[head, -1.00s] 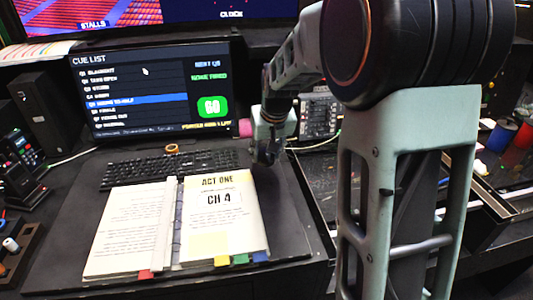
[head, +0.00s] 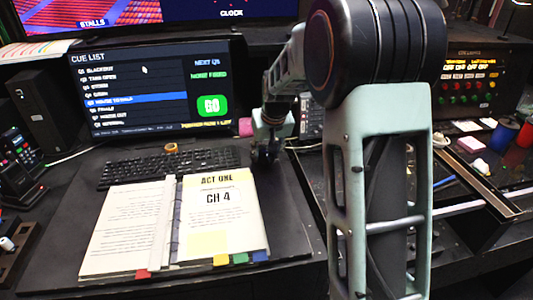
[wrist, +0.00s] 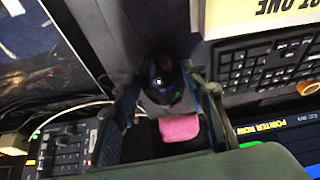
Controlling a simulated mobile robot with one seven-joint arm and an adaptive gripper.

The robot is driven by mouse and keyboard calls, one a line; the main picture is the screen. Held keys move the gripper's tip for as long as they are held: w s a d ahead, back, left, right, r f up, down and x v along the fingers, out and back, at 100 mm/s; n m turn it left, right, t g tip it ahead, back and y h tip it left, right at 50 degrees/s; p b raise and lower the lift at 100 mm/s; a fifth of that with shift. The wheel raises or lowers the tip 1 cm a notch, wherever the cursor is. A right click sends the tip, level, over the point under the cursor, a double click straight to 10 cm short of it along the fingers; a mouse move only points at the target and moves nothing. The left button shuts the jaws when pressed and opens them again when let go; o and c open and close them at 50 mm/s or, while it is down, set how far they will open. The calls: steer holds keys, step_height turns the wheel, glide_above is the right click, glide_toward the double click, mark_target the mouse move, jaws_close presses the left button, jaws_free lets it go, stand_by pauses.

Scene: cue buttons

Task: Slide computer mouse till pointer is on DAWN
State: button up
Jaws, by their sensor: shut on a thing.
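The cue screen (head: 165,122) shows the CUE LIST, with the HOUSE TO HALF row highlighted in blue. The small white pointer (head: 144,70) is level with the BLACKOUT row, to the right of its text. The row that seems to read DAWN (head: 101,93) is lower and left of the pointer, just above the blue row; its text is small. My gripper (head: 266,153) is low on the desk, right of the keyboard. In the wrist view its fingers are closed around the dark computer mouse (wrist: 162,90). The mouse is hard to make out in the head view.
The keyboard (head: 168,167) is close left of my gripper. An open script book (head: 125,232) lies in front of it. A pink block (head: 245,127) stands beside the screen's right edge and shows in the wrist view (wrist: 180,127). A button panel (head: 474,85) is at right.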

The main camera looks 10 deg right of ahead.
mark_target(266, 154)
steer(key=shift+w+d+f+b, duration=0.2)
steer(key=shift+w+f+b, duration=0.1)
steer(key=shift+w+f, duration=0.75)
steer(key=shift+f, duration=0.15)
steer(key=shift+s+b, duration=0.35)
steer(key=shift+s, duration=0.05)
stand_by(1.1)
steer(key=shift+s+d+b, duration=0.1)
steer(key=shift+s+b, duration=0.25)
steer(key=shift+s, duration=0.55)
stand_by(0.3)
steer(key=o, duration=0.8)
